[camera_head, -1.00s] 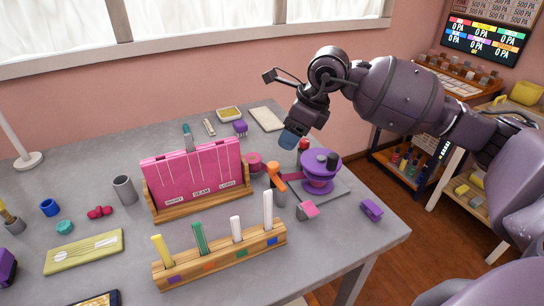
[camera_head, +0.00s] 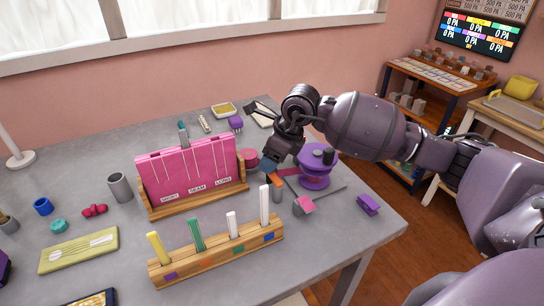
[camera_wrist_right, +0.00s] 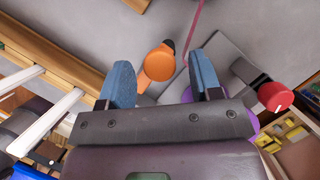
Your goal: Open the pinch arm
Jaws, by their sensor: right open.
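The orange pinch arm (camera_head: 277,179) sits on top of a short grey post beside the purple press wheel (camera_head: 315,180) on the table. In the right wrist view the orange piece (camera_wrist_right: 158,64) has a round head and a dark tip, and lies between my two blue fingertips. My right gripper (camera_head: 268,166) is open and just above the orange piece, partly covering it in the head view. In the right wrist view my right gripper (camera_wrist_right: 161,68) shows a wide gap; contact with the orange piece cannot be told. My left gripper is out of view.
A red knob (camera_wrist_right: 277,97) stands right of the fingers. The pink board in its wooden stand (camera_head: 190,170) is to the left, and a wooden rack of coloured sticks (camera_head: 215,252) is in front. A pink-topped block (camera_head: 303,205) and a purple block (camera_head: 368,204) stand nearby.

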